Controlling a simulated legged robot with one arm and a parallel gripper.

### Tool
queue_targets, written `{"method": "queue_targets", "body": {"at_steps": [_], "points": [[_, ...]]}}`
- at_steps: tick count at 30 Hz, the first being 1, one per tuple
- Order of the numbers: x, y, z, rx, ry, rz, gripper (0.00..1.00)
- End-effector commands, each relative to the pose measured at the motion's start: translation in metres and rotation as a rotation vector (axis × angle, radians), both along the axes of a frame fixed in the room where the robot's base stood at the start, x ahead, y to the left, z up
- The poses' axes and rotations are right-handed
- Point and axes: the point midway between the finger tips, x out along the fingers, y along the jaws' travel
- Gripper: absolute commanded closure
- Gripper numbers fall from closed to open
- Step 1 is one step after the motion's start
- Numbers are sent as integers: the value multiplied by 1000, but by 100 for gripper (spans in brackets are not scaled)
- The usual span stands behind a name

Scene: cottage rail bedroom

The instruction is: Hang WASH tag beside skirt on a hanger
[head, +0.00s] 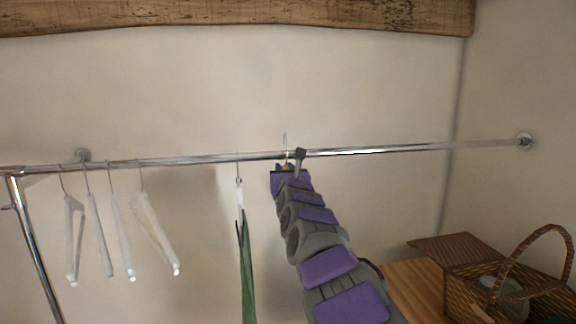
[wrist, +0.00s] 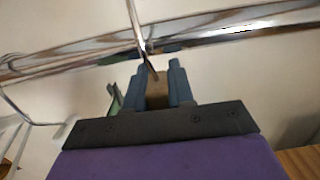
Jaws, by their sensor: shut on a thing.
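My gripper (wrist: 160,88) is shut on a tan tag (wrist: 157,95), right at the rail. No lettering on the tag is readable. A thin metal hook (wrist: 134,22) rises from the tag and crosses in front of the rail in the wrist view; its top (head: 285,138) stands above the rail in the head view. I cannot tell whether it rests on the rail. The green skirt (head: 247,275) hangs from the rail (head: 400,149) on a hanger, just left of my gripper (head: 287,167). A bit of green (wrist: 115,98) shows left of the fingers in the wrist view.
Several empty white hangers (head: 118,240) hang at the left end of the rail. A wicker basket (head: 535,292) with an open lid stands on a wooden surface (head: 415,285) at lower right. The rail is bare right of my gripper. A wooden beam (head: 240,14) runs above.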

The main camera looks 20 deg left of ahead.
Motion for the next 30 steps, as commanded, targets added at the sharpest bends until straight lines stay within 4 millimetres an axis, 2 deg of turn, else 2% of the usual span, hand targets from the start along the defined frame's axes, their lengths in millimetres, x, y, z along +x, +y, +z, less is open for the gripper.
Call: {"method": "queue_targets", "body": {"at_steps": [1, 4, 15, 30], "points": [[-2, 6, -12, -4, 4, 5, 100], [-2, 7, -20, -4, 5, 5, 100], [2, -8, -30, 11, 8, 8, 100], [-3, 5, -39, 0, 4, 8, 100]]}}
